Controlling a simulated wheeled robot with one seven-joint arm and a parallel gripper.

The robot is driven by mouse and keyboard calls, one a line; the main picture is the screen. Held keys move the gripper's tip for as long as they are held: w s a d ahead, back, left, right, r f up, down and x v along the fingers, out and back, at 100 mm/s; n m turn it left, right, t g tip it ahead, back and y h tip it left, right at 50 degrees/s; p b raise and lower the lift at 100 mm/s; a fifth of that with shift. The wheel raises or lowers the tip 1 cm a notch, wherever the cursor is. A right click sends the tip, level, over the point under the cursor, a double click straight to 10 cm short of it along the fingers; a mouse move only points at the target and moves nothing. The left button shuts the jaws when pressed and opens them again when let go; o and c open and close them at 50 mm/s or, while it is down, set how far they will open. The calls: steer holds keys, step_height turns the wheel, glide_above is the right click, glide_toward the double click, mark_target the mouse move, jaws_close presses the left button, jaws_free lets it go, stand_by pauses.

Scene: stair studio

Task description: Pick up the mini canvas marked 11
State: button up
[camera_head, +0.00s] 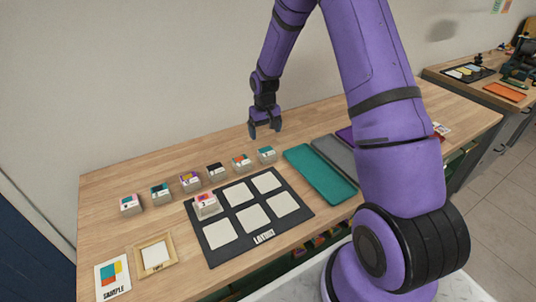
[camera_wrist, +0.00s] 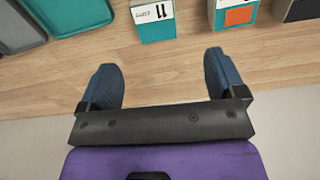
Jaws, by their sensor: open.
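The mini canvas marked 11 (camera_wrist: 153,20) is a small block with a teal side and a white label, at the top of the wrist view. By its place beside the teal tray, it matches the rightmost block of the back row (camera_head: 266,155) in the head view, where its number is too small to read. It stands on the wooden table. My gripper (camera_head: 265,131) is above the table, behind that block. In the wrist view, my gripper (camera_wrist: 160,72) has its two blue fingers wide apart, with only bare wood between them. The canvas is beyond the fingertips, untouched.
A canvas with an orange patch (camera_wrist: 236,14) stands close beside it, and several more continue the row. A teal tray (camera_head: 320,174) lies on its other side. A black layout board (camera_head: 225,251) with white squares holds one pink-topped block (camera_head: 206,205). The table's back strip is clear.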

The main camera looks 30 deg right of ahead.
mark_target(267, 151)
step_height(267, 151, down, 5)
steer(key=shift+f, duration=0.1)
steer(key=shift+s+d+f, duration=0.15)
steer(key=shift+f, duration=1.2)
steer(key=shift+s+d+f, duration=0.1)
steer(key=shift+d+f, duration=0.05)
steer(key=shift+f, duration=1.2)
steer(key=c, duration=1)
steer(key=shift+r, duration=0.1)
